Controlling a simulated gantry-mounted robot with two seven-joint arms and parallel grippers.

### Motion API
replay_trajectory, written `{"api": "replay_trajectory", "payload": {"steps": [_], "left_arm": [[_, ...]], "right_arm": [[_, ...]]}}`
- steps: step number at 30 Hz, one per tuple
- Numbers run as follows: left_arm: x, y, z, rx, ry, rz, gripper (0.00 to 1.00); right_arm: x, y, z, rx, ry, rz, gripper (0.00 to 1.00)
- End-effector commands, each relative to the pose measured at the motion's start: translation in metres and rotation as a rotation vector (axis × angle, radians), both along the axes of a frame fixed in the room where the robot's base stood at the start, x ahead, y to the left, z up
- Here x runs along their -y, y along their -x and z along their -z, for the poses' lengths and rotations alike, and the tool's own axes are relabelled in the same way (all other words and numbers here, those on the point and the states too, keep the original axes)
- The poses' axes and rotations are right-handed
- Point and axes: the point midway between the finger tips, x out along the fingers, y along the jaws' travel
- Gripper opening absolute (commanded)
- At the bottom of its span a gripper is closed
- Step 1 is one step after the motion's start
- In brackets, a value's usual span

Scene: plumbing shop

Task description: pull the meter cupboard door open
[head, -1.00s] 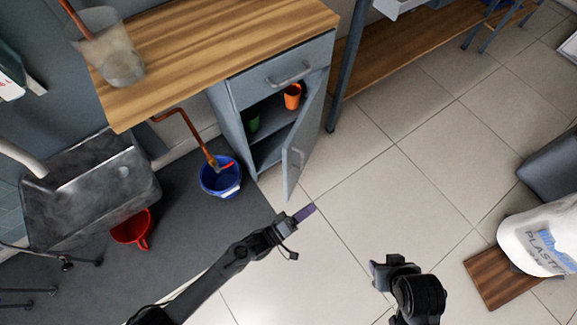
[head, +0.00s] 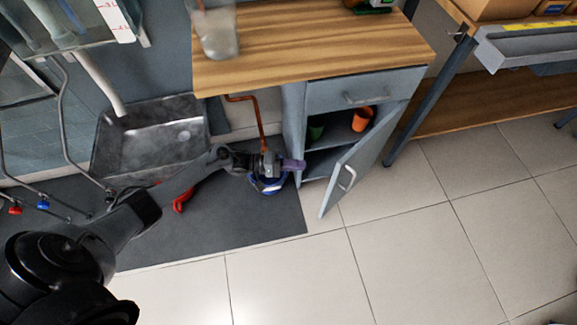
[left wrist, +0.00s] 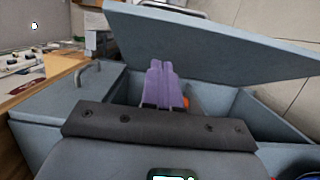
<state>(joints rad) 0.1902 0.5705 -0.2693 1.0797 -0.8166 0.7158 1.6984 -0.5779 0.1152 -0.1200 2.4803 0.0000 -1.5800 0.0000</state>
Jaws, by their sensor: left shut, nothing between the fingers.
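The grey meter cupboard (head: 295,108) stands under a wooden worktop, with its door (head: 365,150) standing open to the right. The door's handle (head: 346,178) is on its outer face. In the left wrist view the door (left wrist: 215,42) stretches across the top, beyond the fingers. My left gripper (head: 293,165) is shut and empty at the left side of the cupboard opening. Its purple fingers (left wrist: 163,85) point into the gap between the door and the cupboard body; I cannot tell if they touch the door. My right gripper is out of view.
An orange cup (head: 362,118) and a green cup (head: 316,131) stand inside the cupboard. A closed drawer (head: 365,90) is above the opening. A blue bucket (head: 268,186) sits behind my left gripper, near a sink (head: 150,137). The tiled floor in front is clear.

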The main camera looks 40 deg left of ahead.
Motion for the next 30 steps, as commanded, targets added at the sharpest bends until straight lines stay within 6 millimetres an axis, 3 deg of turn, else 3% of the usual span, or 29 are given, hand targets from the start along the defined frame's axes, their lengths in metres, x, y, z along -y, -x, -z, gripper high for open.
{"api": "replay_trajectory", "payload": {"steps": [8, 15, 30], "left_arm": [[0.041, -0.031, 0.002, 0.004, 0.002, 0.001, 0.0], [0.069, -0.024, 0.001, 0.002, 0.001, 0.001, 0.0], [0.077, -0.023, 0.0, 0.0, 0.0, 0.0, 0.0]], "right_arm": [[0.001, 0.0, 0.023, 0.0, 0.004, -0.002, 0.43], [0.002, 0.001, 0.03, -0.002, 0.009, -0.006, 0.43], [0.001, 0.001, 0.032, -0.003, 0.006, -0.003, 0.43]]}}
